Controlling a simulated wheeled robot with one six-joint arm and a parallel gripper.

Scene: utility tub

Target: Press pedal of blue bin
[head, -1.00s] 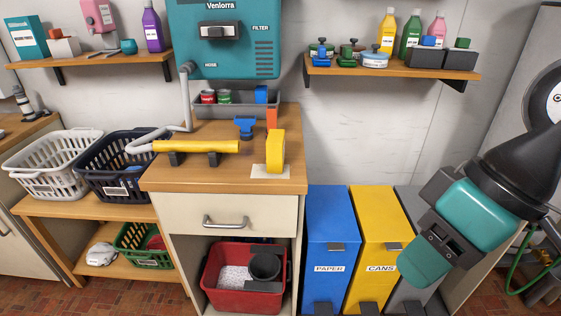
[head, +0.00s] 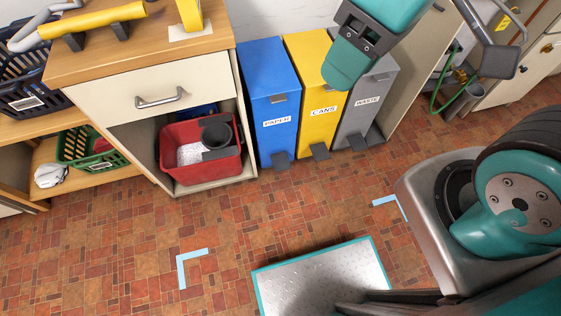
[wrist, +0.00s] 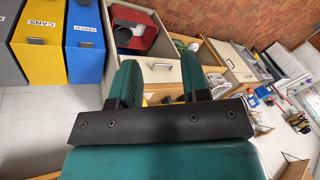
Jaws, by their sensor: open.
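The blue bin (head: 256,92), labelled PAPER, stands upright on the floor at the left end of a row of three bins. Its dark pedal (head: 281,160) juts out at the foot of its front. The bin (wrist: 84,62) also shows in the wrist view at upper left, its pedal out of view there. My gripper (head: 346,70) is above the yellow and grey bins, to the right of the blue bin and well above its pedal. In the wrist view my gripper (wrist: 161,82) has its two teal fingers apart with nothing between them.
A yellow CANS bin (head: 318,106) and grey WASTE bin (head: 368,103) stand right of the blue one. A cabinet (head: 140,105) holding a red tub (head: 184,175) is at its left. The tiled floor (head: 225,222) before the bins is clear; a metal platform (head: 315,283) lies nearer.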

